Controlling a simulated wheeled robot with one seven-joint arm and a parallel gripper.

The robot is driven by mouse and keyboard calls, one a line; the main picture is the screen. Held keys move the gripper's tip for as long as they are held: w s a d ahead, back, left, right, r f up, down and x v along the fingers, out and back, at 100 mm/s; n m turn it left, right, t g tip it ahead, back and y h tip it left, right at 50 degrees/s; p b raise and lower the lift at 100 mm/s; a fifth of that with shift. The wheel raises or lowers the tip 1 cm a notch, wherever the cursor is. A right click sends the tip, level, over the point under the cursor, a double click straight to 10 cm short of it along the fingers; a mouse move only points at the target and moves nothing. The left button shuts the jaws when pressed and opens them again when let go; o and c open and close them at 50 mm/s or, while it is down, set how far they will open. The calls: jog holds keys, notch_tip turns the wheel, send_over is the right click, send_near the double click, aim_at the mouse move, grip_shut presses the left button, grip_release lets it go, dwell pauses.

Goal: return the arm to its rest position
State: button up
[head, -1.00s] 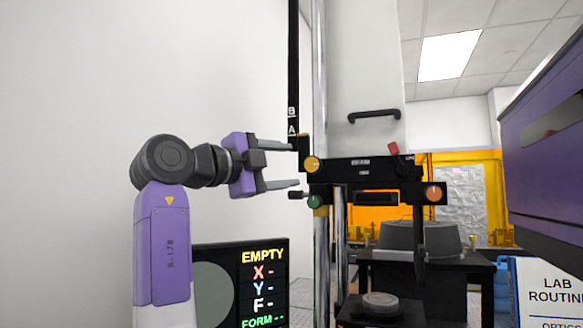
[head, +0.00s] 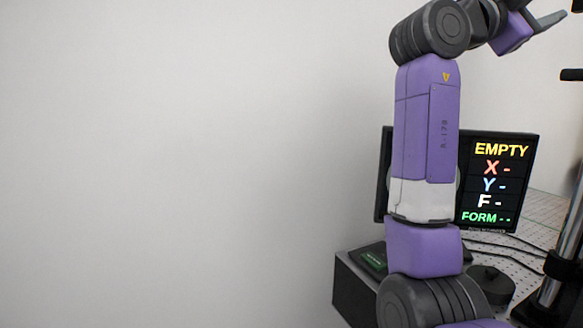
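My gripper (head: 548,20) is at the top right corner of the head view, partly cut off by the top edge. Its purple body and one grey finger show, pointing right. No second finger lies against that one; the other is out of frame. Nothing is seen held in the visible part. My arm stands upright, with its purple and white link (head: 425,140) rising from a dark joint at the bottom and bending right at the top.
Behind my arm stands a black display (head: 500,180) reading EMPTY, partly hidden by my arm. A dark box (head: 350,285) and a round black knob-like piece (head: 490,284) are low beside the arm. A post (head: 565,260) stands at the right edge. Bare wall fills the left.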

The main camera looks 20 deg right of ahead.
jog(key=w+a+f+n+t+y, duration=0.1)
jog(key=w+a+f+n+t, duration=0.3)
jog(key=w+f+n+t, duration=0.35)
jog(key=w+a+f+n+t+y, duration=0.2)
jog(key=w+a+f+n+t, duration=0.35)
jog(key=f+n+t, duration=0.25)
jog(key=s+a+f+n+t+y, duration=0.1)
jog(key=a+f+n+t+y, duration=0.35)
jog(key=f, duration=0.65)
jog(key=s+a+f+n+t+y, duration=0.1)
jog(key=a+f+n+t+y, duration=0.1)
jog(key=a+f+n+y, duration=0.7)
jog(key=s+a+f+n+y+p, duration=0.1)
jog(key=s+a+f+y, duration=0.15)
jog(key=s+f, duration=0.5)
jog(key=s+a+f+y, duration=0.1)
jog(key=s+a+f, duration=0.4)
jog(key=f, duration=0.4)
jog(key=s+a+f+g+y, duration=0.1)
jog(key=s+f, duration=0.4)
jog(key=s, duration=0.9)
jog(key=s+a+f+g, duration=0.3)
jog(key=s+f+g, duration=0.2)
jog(key=s, duration=1)
jog(key=shift+s+a+f+m+g+y+p, duration=0.2)
jog(key=shift+f+m+g+y+p, duration=0.15)
jog(key=shift+f, duration=0.45)
